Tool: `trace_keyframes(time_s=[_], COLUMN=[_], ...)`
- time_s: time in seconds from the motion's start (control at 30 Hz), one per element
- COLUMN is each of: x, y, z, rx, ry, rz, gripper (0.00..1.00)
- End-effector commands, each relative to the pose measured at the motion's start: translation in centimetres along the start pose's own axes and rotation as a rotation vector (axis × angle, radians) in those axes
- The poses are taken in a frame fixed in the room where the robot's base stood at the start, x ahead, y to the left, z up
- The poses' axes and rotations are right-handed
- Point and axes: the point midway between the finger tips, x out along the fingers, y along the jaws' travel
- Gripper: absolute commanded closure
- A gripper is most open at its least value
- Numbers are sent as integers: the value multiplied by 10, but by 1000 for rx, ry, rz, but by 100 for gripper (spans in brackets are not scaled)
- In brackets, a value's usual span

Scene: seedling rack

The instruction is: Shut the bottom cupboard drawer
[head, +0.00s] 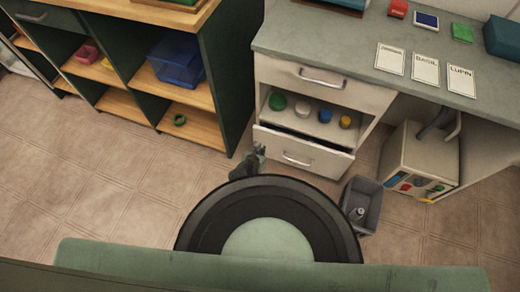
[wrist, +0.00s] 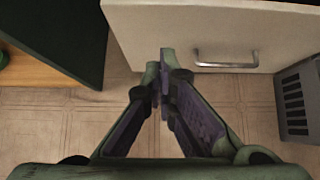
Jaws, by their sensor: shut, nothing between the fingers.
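The bottom cupboard drawer (head: 325,160) stands partly out of the grey cupboard, with a dark gap showing above its pale front. Its bar handle is on the front and also shows in the wrist view (wrist: 226,65). My gripper (head: 260,150) is shut and empty at the left end of the drawer front. In the wrist view its fingertips (wrist: 164,72) are together, overlapping the lower part of the drawer front (wrist: 140,25), left of the handle. I cannot tell whether they touch it. The drawer's inside is mostly hidden.
Above the drawer, an open shelf holds several coloured round items, below a shut top drawer (head: 325,82). A dark green shelf unit (head: 228,70) stands close on the left. A small grey bin (head: 362,205) and a pale box (head: 420,155) stand on the right. Floor at left is clear.

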Motion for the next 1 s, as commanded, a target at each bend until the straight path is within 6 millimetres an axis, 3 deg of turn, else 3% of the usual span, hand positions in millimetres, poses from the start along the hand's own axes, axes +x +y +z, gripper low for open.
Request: trace_keyframes(time_s=[0.03, 0.1, 0.4, 0.5, 0.7, 1.0], x=[19, 32, 75, 85, 95, 96], y=[0, 0, 0, 1, 0, 1], z=[-6, -6, -4, 11, 23, 26], rx=[2, 2, 3, 3, 0, 0], ry=[-3, -3, -3, -5, -2, -1], rz=[0, 0, 0, 1, 1, 1], gripper=[100, 100, 100, 100, 100, 100])
